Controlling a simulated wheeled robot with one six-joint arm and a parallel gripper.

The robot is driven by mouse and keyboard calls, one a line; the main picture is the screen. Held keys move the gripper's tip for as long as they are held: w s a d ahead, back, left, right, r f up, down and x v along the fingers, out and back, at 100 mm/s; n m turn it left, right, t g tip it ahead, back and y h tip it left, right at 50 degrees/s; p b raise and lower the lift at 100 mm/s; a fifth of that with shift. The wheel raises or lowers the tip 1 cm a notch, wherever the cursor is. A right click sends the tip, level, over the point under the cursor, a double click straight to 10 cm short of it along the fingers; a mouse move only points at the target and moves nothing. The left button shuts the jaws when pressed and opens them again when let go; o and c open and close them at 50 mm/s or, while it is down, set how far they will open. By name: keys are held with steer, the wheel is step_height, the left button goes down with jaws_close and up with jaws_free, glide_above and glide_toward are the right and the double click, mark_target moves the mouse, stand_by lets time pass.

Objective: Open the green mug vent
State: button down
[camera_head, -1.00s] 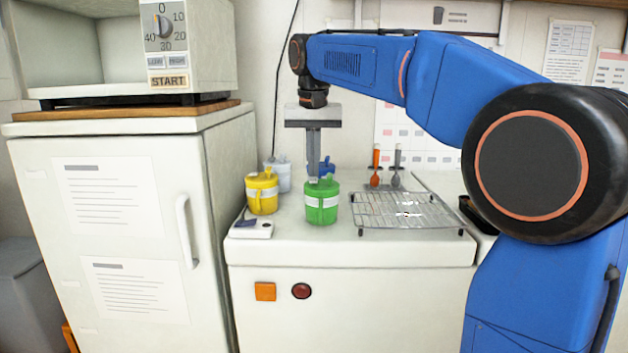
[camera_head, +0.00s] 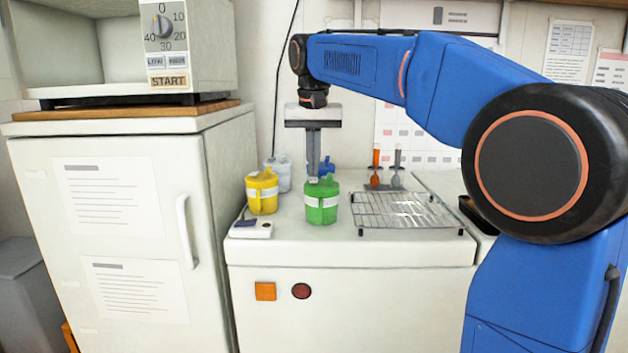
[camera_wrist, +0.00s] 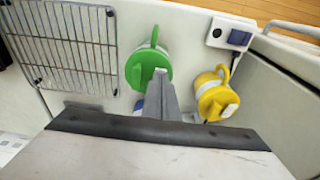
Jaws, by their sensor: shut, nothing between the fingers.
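The green mug (camera_head: 321,207) stands upright on the white counter, with a white band round it and a green lid. Its lid also shows from above in the wrist view (camera_wrist: 147,62). My gripper (camera_head: 313,172) points straight down just behind the mug's lid in the head view, fingers together and empty. In the wrist view my gripper (camera_wrist: 160,75) has its tips over or at the lid's edge; I cannot tell whether they touch it. The state of the vent is too small to make out.
A wire rack (camera_head: 405,210) is on the right. A small white device (camera_head: 251,229) lies at the front left.

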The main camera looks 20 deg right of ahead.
mark_target(314, 181)
steer(key=shift+f, duration=0.65)
stand_by(1.4)
step_height(314, 181, up, 7)
stand_by(1.4)
steer(key=s+d+f+n+t, duration=0.1)
steer(key=s+d+f, duration=0.2)
steer(key=s+f, duration=1.3)
steer(key=s+d+f+n+t, duration=0.2)
steer(key=s+d+f, duration=0.2)
steer(key=s+f, duration=1.3)
steer(key=shift+s+f+n+y, duration=0.15)
steer(key=shift+f+n+y, duration=0.15)
